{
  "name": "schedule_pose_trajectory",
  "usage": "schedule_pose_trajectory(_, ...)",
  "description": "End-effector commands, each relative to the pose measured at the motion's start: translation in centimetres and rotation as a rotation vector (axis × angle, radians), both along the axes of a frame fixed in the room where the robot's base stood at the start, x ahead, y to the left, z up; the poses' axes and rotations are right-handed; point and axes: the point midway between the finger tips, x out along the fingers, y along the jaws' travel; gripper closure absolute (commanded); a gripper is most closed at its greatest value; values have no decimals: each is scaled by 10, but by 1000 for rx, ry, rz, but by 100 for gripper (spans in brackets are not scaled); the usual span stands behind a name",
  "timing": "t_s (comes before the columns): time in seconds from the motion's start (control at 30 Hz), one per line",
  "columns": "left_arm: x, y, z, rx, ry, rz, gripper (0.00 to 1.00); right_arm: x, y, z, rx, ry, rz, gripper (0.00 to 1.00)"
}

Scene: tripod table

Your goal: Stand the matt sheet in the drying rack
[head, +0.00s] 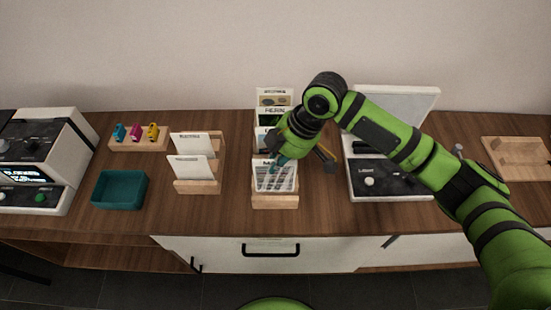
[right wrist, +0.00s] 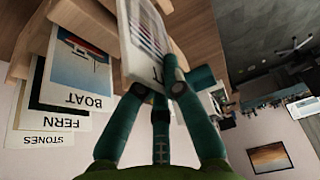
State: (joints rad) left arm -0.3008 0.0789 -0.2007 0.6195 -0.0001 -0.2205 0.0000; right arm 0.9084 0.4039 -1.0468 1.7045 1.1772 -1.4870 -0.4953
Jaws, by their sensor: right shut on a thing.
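My right gripper (head: 277,165) is shut on a pale sheet with a striped print (head: 275,180). In the right wrist view the fingers (right wrist: 160,90) hold this printed sheet (right wrist: 148,42) by its edge. The sheet is roughly upright at the front of the middle wooden rack (head: 275,203); I cannot tell whether its lower edge is seated in a slot. Behind it in the rack stand several printed sheets, marked BOAT (right wrist: 82,62), FERN (right wrist: 52,108) and STONES (right wrist: 40,138). Which sheet is matt is not clear. My left gripper is not in view.
Another wooden rack (head: 198,187) with two white cards (head: 189,167) stands left of the middle one. A teal tray (head: 120,189), a wooden holder with small coloured items (head: 138,140) and a machine (head: 42,160) are further left. A light box (head: 390,183) stands close on the right.

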Motion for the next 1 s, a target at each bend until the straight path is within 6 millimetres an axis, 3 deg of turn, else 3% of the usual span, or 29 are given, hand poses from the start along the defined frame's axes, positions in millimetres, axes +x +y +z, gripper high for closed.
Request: schedule_pose_trajectory(1.0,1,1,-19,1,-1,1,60,0,0,-46,3,1,0,100)
